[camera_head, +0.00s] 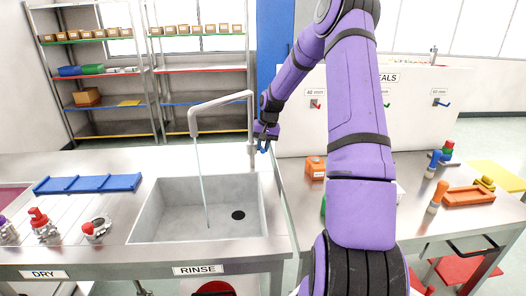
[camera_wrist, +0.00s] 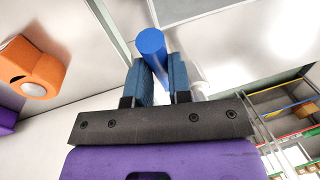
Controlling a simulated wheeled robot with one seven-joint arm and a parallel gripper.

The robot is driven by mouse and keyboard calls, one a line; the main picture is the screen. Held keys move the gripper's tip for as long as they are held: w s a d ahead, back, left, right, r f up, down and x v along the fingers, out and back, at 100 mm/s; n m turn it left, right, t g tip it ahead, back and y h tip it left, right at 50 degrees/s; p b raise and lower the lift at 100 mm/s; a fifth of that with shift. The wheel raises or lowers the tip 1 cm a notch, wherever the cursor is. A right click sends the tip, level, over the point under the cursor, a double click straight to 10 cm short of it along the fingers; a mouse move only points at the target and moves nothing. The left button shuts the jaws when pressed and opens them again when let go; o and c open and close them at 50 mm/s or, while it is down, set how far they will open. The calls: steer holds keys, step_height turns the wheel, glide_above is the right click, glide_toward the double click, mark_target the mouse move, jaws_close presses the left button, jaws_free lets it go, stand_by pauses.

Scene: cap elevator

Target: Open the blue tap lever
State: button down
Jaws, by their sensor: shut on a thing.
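The blue tap lever (camera_wrist: 151,42) shows in the wrist view as a blue cylinder with a round end. My gripper (camera_wrist: 157,72) is shut on it, one teal finger on each side. In the head view my gripper (camera_head: 265,136) is beside the grey tap (camera_head: 221,101), at the right of its upright pipe. The lever is mostly hidden there by my gripper. A thin pale-blue stream (camera_head: 201,185) runs from the spout down into the sink (camera_head: 158,215).
An orange block (camera_head: 315,167) stands on the right-hand table, close to my arm; it also shows in the wrist view (camera_wrist: 32,68). A blue rack (camera_head: 88,184) lies left of the sink.

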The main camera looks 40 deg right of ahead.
steer(key=shift+w+d+r+g+y, duration=0.3)
steer(key=shift+w+r+g+y, duration=0.15)
steer(key=shift+r+g, duration=0.25)
steer(key=c, duration=1)
jaws_free()
steer(key=shift+c, duration=0.2)
steer(key=v, duration=1)
steer(key=shift+r, duration=0.3)
steer(key=shift+d, duration=0.1)
